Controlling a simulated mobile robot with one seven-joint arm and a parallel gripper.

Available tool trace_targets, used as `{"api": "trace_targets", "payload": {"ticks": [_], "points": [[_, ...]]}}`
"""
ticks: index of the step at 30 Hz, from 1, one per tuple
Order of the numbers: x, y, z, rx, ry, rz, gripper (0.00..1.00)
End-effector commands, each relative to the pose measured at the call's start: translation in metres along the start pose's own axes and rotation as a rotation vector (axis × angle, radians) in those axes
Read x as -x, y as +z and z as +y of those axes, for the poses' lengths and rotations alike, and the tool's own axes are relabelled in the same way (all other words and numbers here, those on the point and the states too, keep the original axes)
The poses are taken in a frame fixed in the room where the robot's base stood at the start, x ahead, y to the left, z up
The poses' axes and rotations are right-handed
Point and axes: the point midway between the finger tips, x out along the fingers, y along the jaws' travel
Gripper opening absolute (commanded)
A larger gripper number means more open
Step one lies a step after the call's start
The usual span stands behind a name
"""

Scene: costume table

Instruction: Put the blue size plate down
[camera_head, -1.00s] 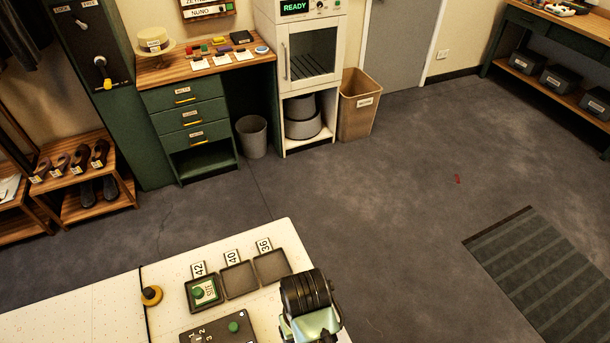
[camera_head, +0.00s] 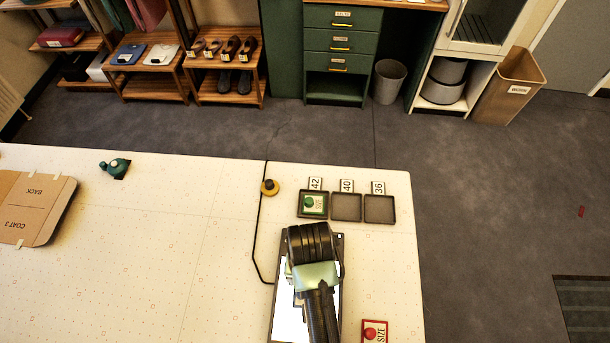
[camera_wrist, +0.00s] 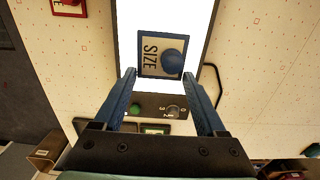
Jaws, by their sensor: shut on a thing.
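The blue size plate (camera_wrist: 150,54) is a small square with a dark border, the word SIZE and a round blue knob. In the wrist view it sits at the fingertips of my gripper (camera_wrist: 159,74), which is shut on it. Behind it is the bright white panel of a dark device (camera_wrist: 155,105); I cannot tell whether plate and panel touch. In the head view my gripper (camera_head: 312,240) is over that device, and my arm hides the blue plate. Three dark trays labelled 42 (camera_head: 313,215), 40 (camera_head: 346,207) and 36 (camera_head: 380,208) lie just beyond. A green size plate (camera_head: 314,204) is in tray 42.
A red size plate (camera_head: 375,332) lies near the table's right front edge. A yellow-black button (camera_head: 269,187) with a cable stands left of the trays. A cardboard pattern (camera_head: 35,208) and a teal object (camera_head: 117,167) lie far left. The table between is clear.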

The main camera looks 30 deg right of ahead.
Motion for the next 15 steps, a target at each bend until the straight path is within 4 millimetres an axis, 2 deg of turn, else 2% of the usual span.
{"api": "trace_targets", "payload": {"ticks": [12,15], "points": [[-0.049,0.000,0.000,0.000,0.000,-0.002,0.21],[-0.056,0.000,0.000,0.001,0.000,0.000,0.21]]}}
